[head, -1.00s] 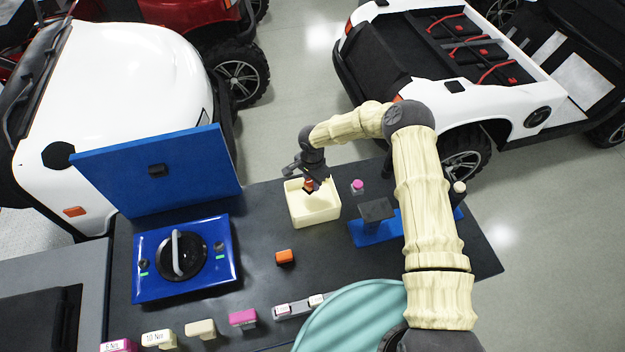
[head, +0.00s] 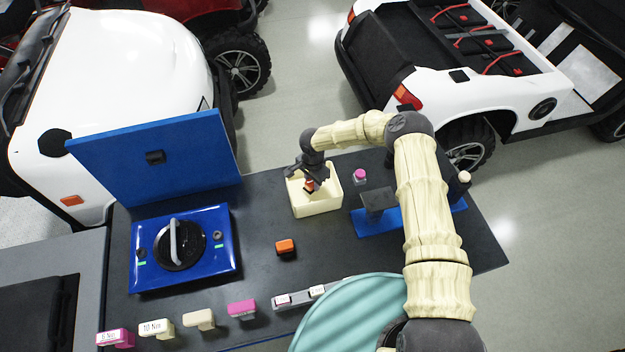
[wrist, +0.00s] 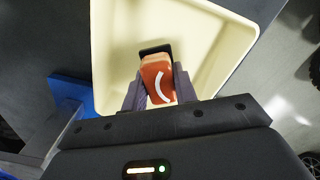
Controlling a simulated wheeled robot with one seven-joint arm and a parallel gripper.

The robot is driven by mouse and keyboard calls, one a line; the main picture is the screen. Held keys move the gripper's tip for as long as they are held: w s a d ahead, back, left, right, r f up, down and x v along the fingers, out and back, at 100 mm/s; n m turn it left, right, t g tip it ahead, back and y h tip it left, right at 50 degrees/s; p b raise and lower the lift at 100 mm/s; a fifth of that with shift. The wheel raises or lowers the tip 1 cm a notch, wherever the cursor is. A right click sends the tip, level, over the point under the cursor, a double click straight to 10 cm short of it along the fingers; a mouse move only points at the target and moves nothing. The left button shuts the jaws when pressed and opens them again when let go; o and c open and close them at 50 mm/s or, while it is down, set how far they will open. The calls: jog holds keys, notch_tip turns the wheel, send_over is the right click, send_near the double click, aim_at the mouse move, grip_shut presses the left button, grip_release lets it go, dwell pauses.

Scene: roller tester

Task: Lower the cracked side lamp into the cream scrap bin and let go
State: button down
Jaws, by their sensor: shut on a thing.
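The cracked side lamp (wrist: 157,80) is orange-red with a white curved mark on its face and a dark end. My gripper (wrist: 158,88) is shut on it, with a finger on each side, in the wrist view. The cream scrap bin (wrist: 110,45) lies open beneath and around the lamp in that view. In the head view the bin (head: 322,208) stands on the dark bench, and my gripper (head: 309,184) points down at its opening. The lamp shows there as a small orange patch (head: 309,187) within the bin's outline. I cannot tell whether it touches the bin floor.
Another orange lamp (head: 285,246) lies on the bench in front of the bin. A blue stand with a dark top (head: 378,200) and a pink-topped piece (head: 360,175) are to its right. A blue box with a dial (head: 180,250) sits left. Several labelled blocks line the front edge.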

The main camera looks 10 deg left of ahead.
jog(key=shift+w+d, duration=0.1)
jog(key=shift+d, duration=0.05)
jog(key=shift+w+d+f, duration=0.1)
jog(key=shift+f, duration=0.1)
jog(key=shift+f+b, duration=0.35)
jog(key=shift+b, duration=0.2)
jog(key=c, duration=1)
grip_release()
jog(key=shift+r, duration=0.1)
